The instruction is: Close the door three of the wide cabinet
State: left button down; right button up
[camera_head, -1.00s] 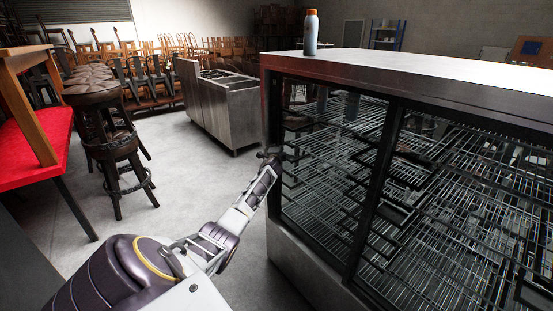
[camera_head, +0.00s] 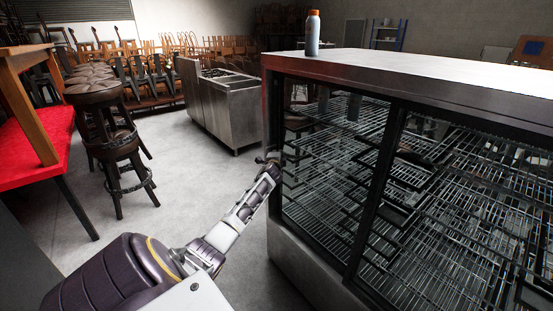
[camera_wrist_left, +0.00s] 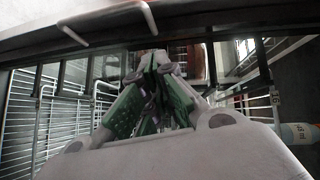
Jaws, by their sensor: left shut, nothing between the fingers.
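The wide cabinet (camera_head: 375,170) is a dark-framed glass case with wire shelves inside and a pale metal top, filling the right side of the head view. Two front panels with a dark upright (camera_head: 374,195) between them face me; I cannot tell which one is door three or whether it stands ajar. My left gripper (camera_head: 268,163) is at the cabinet's left front edge, about mid-height; contact cannot be told. In the left wrist view its green-padded fingers (camera_wrist_left: 157,75) are together and empty, close to a dark frame and wire racks. My right gripper is out of view.
A bottle with an orange cap (camera_head: 312,34) stands on the cabinet top. A steel kitchen unit (camera_head: 225,105) stands behind. Brown stools (camera_head: 105,135) and a red-topped table (camera_head: 35,150) are at the left. The floor between the stools and cabinet is clear.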

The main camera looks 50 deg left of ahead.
pick_arm(q)
jog(key=shift+v, duration=2.35)
